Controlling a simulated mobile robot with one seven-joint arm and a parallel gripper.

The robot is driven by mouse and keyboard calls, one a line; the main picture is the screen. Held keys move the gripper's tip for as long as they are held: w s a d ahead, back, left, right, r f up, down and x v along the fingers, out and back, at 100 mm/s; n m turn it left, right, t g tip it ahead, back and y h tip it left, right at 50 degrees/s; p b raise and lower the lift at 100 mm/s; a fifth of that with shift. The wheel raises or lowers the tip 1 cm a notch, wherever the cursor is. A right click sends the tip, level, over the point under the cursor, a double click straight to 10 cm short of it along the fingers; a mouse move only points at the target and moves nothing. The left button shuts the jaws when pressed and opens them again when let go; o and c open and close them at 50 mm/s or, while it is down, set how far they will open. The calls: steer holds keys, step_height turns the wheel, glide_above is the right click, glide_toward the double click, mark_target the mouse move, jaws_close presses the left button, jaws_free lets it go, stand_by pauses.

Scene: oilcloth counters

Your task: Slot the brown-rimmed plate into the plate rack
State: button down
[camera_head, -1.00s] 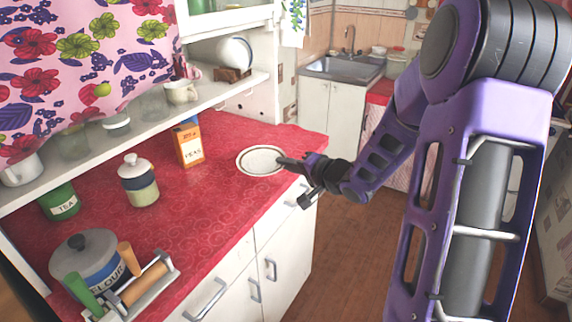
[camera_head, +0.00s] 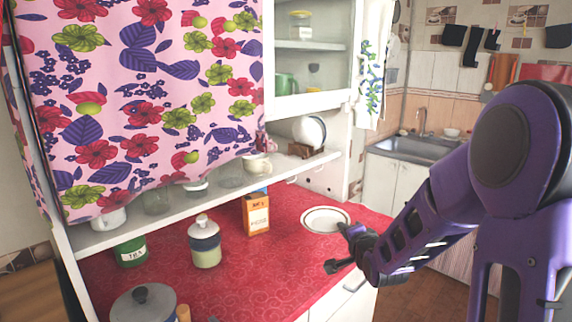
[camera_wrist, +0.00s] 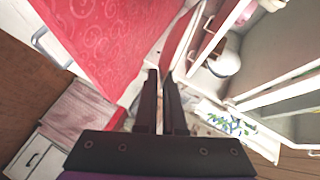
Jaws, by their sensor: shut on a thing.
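The white plate with a brown rim (camera_head: 325,220) lies roughly level at the right end of the red counter, in the head view. My gripper (camera_head: 346,230) is shut on its right edge; whether the plate touches the counter cannot be told. In the wrist view, my fingers (camera_wrist: 161,78) point up the picture, with the plate apparently edge-on beyond their tips (camera_wrist: 180,42). The brown wooden plate rack (camera_head: 302,151) stands on the shelf at the back, with a white plate (camera_head: 309,130) upright in it.
An orange box (camera_head: 256,213), a lidded jar (camera_head: 204,241), a green tin (camera_head: 131,251) and a grey-lidded pot (camera_head: 143,303) stand on the counter. The shelf (camera_head: 303,170) holds cups left of the rack; a glazed cabinet (camera_head: 312,103) hangs above. The counter's middle is clear.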

steer(key=shift+a+m+h, duration=0.35)
steer(key=shift+m+h, duration=0.35)
steer(key=shift+h, duration=0.1)
steer(key=shift+s+f, duration=0.1)
